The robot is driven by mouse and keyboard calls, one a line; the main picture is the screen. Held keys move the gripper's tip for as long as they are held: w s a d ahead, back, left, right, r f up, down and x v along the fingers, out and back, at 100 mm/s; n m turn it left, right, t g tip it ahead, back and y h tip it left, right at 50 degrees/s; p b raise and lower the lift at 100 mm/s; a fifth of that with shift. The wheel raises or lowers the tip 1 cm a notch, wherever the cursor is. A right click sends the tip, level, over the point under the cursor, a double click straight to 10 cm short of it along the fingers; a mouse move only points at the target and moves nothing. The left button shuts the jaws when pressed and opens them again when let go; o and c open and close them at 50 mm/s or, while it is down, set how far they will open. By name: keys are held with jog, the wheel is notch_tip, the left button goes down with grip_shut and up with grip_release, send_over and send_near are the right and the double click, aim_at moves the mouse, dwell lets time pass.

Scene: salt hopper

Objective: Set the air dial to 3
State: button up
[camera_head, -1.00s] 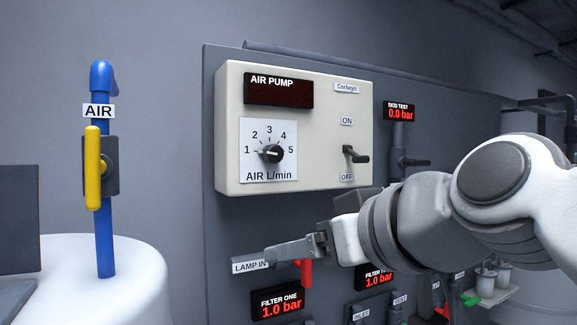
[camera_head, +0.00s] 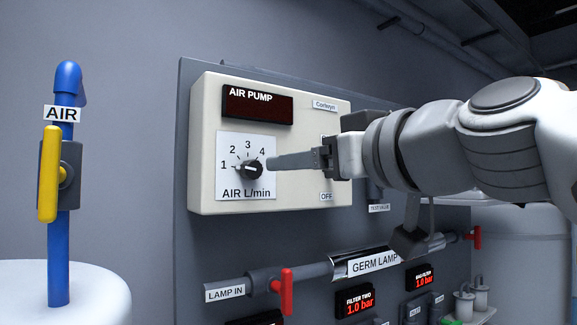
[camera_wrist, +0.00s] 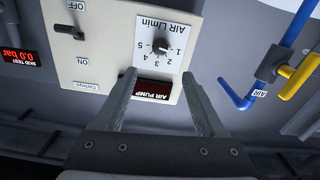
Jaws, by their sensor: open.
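The air dial (camera_head: 253,170) is a black knob on a white scale plate on the beige air pump box (camera_head: 210,125). Its white mark seems to point toward 1, though it is small. The dial also shows upside down in the wrist view (camera_wrist: 160,46). My gripper (camera_head: 270,163) is level with the dial in the head view, its finger tip overlapping the plate's right side and hiding the 5. In the wrist view my gripper (camera_wrist: 161,76) is open, with the fingers apart below the dial and nothing between them. I cannot tell whether it touches the box.
The pump display (camera_head: 257,104) is dark. A toggle switch (camera_wrist: 67,30) shows in the wrist view, near OFF. A blue air pipe with a yellow handle (camera_head: 49,175) stands left of the panel. The germ lamp tube (camera_head: 318,272) runs below the box.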

aim_at(255, 167)
jog(key=p+x, duration=0.2)
jog(key=x, duration=1.1)
jog(key=shift+w+a, duration=0.2)
jog(key=shift+w, duration=0.05)
grip_shut()
